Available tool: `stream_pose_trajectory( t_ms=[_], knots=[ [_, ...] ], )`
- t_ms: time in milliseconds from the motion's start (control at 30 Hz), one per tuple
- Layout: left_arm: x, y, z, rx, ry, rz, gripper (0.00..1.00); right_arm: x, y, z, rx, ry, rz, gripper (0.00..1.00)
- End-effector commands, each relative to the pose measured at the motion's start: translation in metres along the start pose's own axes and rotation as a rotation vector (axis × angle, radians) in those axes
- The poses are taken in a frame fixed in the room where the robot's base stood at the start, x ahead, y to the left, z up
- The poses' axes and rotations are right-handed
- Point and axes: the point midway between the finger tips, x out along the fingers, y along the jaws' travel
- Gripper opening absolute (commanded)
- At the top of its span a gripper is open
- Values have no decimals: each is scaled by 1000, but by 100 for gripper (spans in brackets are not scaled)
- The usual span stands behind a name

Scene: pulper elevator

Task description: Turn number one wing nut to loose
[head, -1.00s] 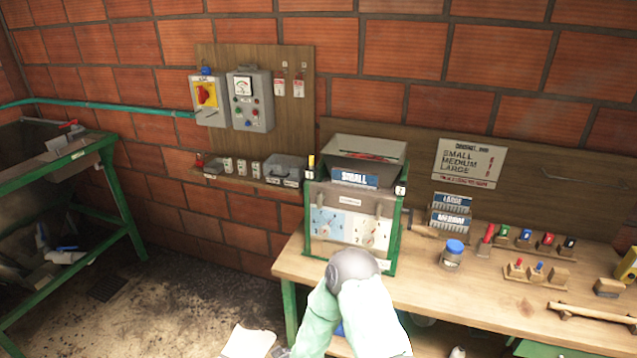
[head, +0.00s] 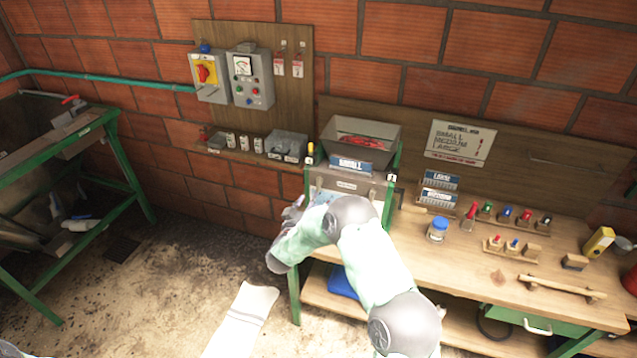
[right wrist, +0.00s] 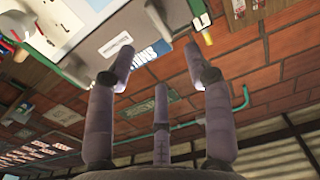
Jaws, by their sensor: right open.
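The pulper is a grey box in a green frame on the bench, with an open hopper (head: 360,143) on top and a blue SMALL plate (head: 351,166) on its front. White tags sit at its upper corners, the left one (head: 310,161) beside a yellow piece (head: 311,148). I cannot make out a wing nut for certain. My right gripper (head: 294,210) is open and empty, at the lower left of the machine's front; my arm hides most of the dial panel. In the right wrist view, its spread fingers (right wrist: 160,75) point toward the machine, with the blue plate (right wrist: 150,53) beyond them.
A control box (head: 250,80) and a red-handled switch (head: 207,75) hang on the wall board. The bench (head: 475,260) holds LARGE and MEDIUM plates (head: 440,180), a blue-lidded jar (head: 438,231) and several small coloured items.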

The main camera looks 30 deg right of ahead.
Motion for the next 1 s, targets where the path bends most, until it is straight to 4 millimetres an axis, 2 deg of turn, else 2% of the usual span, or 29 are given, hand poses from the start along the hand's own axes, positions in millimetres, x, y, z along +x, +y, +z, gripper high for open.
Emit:
stream_pose_trajectory(
  t_ms=[300,500,700,967,1000],
  knots=[
    [-6,2,0,0,0,0,40,56,1,0,1,0,1,52],
    [-8,3,0,0,0,0,40,82,0,1,0,-1,0,52],
    [-9,3,0,0,0,0,40,94,0,0,0,-1,-3,52],
    [-9,3,0,0,0,0,40,95,0,1,0,-1,-3,52],
    [-9,3,0,0,0,0,40,95,0,1,0,-1,-3,46]
  ],
)
